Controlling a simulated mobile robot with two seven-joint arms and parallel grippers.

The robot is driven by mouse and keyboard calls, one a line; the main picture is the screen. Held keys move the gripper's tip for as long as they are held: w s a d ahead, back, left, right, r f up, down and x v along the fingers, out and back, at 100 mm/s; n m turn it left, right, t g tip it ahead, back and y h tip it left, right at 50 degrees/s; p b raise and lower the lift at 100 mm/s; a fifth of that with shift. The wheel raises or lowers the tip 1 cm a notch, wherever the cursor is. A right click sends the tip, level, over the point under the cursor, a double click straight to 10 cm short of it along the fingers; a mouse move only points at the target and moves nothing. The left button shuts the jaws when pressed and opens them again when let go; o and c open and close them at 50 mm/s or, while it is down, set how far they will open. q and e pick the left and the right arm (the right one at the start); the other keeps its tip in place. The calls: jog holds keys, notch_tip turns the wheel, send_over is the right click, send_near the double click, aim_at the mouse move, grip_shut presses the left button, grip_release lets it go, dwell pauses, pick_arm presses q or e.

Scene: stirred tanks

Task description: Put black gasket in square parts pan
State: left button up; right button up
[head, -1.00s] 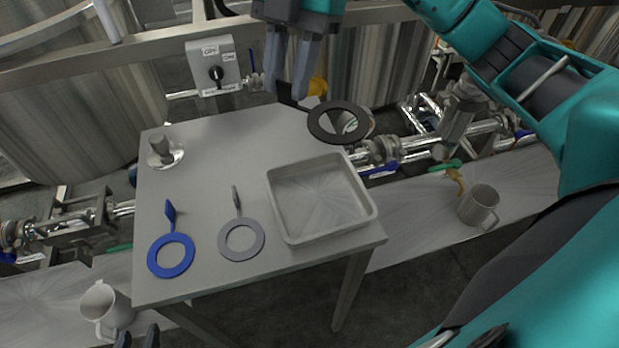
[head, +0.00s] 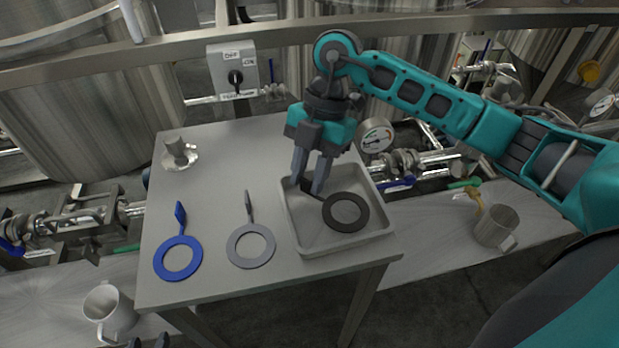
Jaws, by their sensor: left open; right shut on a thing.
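The black gasket (head: 346,226), a flat ring with a tab, is over the square parts pan (head: 296,222). My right gripper (head: 309,188) is shut on its tab, with the fingers reaching down inside the pan's outline. The ring lies within the pan's rim in the picture; I cannot tell whether it touches the pan floor. The pan is a shallow grey tray on the right part of the table. My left gripper (head: 148,343) shows only as dark fingertips at the bottom edge, open, in front of the table.
A blue gasket (head: 178,273) and a grey gasket (head: 251,261) lie on the table (head: 225,160) left of the pan. A metal fitting (head: 177,152) stands at the back left. A gauge (head: 376,135) and pipes are behind.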

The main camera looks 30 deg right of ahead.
jog(key=shift+f, duration=0.9)
jog(key=o, duration=0.7)
jog(key=shift+o, duration=0.2)
jog(key=p+v, duration=0.1)
jog(key=v, duration=1.1)
